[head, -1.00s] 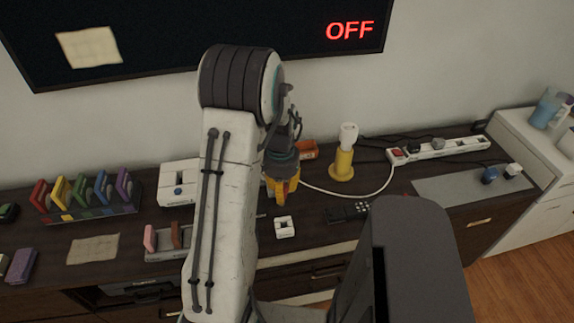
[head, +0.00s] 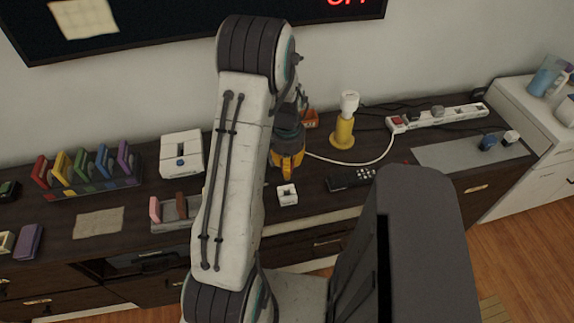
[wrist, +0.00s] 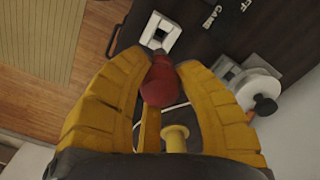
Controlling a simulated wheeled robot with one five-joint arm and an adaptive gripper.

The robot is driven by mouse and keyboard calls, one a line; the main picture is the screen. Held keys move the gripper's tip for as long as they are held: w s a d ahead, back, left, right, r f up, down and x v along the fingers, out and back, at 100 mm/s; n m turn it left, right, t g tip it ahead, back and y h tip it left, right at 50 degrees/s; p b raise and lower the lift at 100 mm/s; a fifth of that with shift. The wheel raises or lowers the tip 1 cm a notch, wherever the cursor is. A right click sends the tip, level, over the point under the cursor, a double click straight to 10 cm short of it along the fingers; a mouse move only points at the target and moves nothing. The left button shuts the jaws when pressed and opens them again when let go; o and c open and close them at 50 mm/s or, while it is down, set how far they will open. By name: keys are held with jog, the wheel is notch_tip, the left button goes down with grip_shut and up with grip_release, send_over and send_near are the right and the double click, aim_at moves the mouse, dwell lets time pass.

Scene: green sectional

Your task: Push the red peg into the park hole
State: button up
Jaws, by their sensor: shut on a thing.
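The red peg (wrist: 158,85) shows in the wrist view between the two yellow fingers of my gripper (wrist: 161,62). The fingers are shut on it. In the head view my gripper (head: 289,166) hangs over the dark cabinet top, partly behind my own arm, and the peg is hidden there. A small white block with a square opening (head: 287,194) sits just in front of my gripper. It also shows past the peg's tip in the wrist view (wrist: 165,31), where the peg overlaps its lower edge. I cannot tell whether they touch, or which opening is the park hole.
A yellow stand with a white top (head: 343,132) and a dark remote (head: 350,178) are to the right. A white power strip (head: 440,118) lies farther right. A white box (head: 181,155), a pink-and-brown holder (head: 177,226) and a colored rack (head: 91,184) are left.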

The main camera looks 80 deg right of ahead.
dwell(0.3)
jog(key=b, duration=0.5)
send_over(287, 186)
jog(key=a, duration=0.2)
jog(key=shift+s+a+f, duration=0.1)
jog(key=shift+f, duration=1.35)
jog(key=shift+s+f, duration=0.1)
jog(key=shift+f, duration=1.35)
jog(key=shift+f+b, duration=2.35)
jog(key=shift+b, duration=0.2)
jog(key=o, duration=1.1)
jog(key=shift+r, duration=0.15)
notch_tip(287, 186, up, 12)
jog(key=shift+f, duration=0.1)
